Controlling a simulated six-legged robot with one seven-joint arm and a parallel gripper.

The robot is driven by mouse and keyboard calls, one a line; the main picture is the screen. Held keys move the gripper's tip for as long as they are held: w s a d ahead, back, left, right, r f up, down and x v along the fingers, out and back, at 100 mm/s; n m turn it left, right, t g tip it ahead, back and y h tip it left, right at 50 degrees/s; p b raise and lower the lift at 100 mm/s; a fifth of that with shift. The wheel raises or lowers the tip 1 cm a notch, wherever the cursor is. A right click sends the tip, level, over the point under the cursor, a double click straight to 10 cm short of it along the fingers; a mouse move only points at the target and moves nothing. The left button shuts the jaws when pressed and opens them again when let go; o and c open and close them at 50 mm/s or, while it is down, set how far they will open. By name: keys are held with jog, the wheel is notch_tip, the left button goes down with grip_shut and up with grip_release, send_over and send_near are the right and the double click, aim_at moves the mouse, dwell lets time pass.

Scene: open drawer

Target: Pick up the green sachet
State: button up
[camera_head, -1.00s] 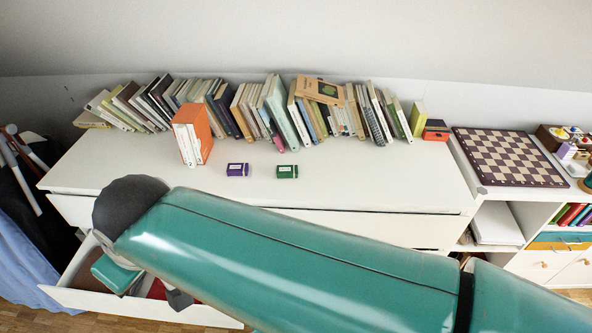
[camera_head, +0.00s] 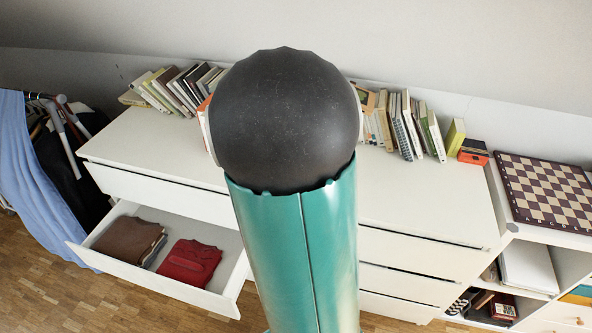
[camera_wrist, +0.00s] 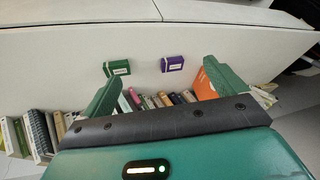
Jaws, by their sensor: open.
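The green sachet (camera_wrist: 117,68) is a small green box with a white label on the white dresser top (camera_wrist: 60,65). In the wrist view it lies left of the purple one (camera_wrist: 172,64), beyond the tip of my gripper's left finger and apart from it. My gripper (camera_wrist: 161,74) has its two green fingers spread wide, with nothing between them. In the head view my arm hides both small boxes and the gripper.
A chessboard (camera_head: 545,190) lies at the right. The lower left drawer (camera_head: 150,268) is open, holding brown clothing (camera_head: 128,240) and red clothing (camera_head: 190,262).

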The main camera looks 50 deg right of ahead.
jog(key=s+d+f+m+g+h, duration=0.1)
jog(key=d+f, duration=0.2)
jog(key=d, duration=0.4)
jog(key=s+d+f+m+g+h, duration=0.1)
jog(key=s+d+f+m, duration=0.15)
jog(key=d, duration=0.35)
jog(key=shift+n, duration=0.45)
jog(key=x, duration=0.5)
jog(key=w+x, duration=0.1)
jog(key=x, duration=0.2)
jog(key=shift+w+d, duration=0.1)
jog(key=shift+d, duration=0.15)
jog(key=x, duration=0.5)
jog(key=shift+w+f, duration=0.25)
jog(key=shift+f, duration=0.1)
jog(key=c, duration=1.1)
